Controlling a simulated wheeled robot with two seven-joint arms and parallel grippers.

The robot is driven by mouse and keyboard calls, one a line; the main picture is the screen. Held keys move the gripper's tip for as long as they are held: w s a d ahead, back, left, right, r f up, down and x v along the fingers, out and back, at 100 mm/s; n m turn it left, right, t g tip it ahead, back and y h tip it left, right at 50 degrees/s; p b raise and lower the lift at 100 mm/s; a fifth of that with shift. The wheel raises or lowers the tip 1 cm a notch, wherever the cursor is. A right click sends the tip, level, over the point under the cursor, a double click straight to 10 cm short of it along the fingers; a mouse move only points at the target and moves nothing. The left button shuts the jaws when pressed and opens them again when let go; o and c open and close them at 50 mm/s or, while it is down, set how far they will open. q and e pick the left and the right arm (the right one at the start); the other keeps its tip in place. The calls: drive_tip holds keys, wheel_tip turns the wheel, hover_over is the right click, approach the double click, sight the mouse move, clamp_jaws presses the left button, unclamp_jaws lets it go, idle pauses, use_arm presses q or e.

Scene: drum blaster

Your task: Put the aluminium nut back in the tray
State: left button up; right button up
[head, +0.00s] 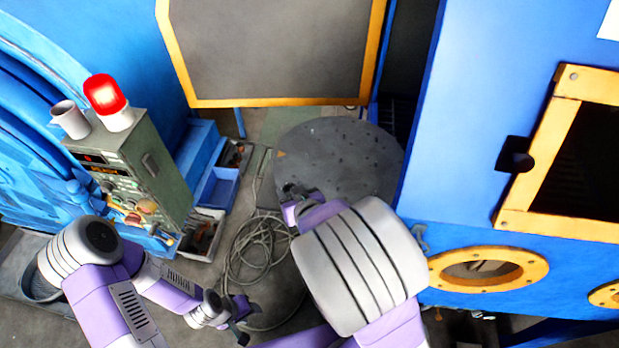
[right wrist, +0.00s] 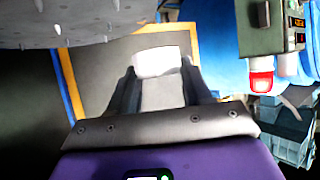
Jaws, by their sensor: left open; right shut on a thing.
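My right gripper (head: 290,196) is at the near left edge of the dark round table. It is shut on a pale, light-grey piece, seen between its fingers in the right wrist view (right wrist: 160,62); I take this for the aluminium nut, though its full shape is not clear. In the head view the piece is too small or hidden to make out. My left gripper (head: 241,326) is open and low at the bottom, over the floor. Open blue trays (head: 218,190) stand on the floor beside the grey control box; which one the task names I cannot tell.
The round table (head: 345,150) has small dark specks on top. A grey control box (head: 140,165) carries a red beacon (head: 105,92) and a mug (head: 70,120). Coiled cable (head: 255,250) lies on the floor. A blue cabinet (head: 490,130) stands at the right.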

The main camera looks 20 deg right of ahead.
drive_tip(key=shift+w+a+f+n+g+y, duration=1.75)
drive_tip(key=shift+a+f+n+y, duration=1.15)
drive_tip(key=shift+a+n+y, duration=1)
wheel_tip(320, 180, up, 10)
drive_tip(key=w+a+m+t+h, duration=0.1)
drive_tip(key=m+t+h, duration=0.2)
drive_tip(key=m+h, duration=0.9)
drive_tip(key=shift+w+a+f+h, duration=0.25)
drive_tip(key=shift+a+h, duration=0.05)
drive_tip(key=shift+a, duration=0.1)
drive_tip(key=shift+r+m, duration=0.1)
drive_tip(key=shift+m, duration=0.2)
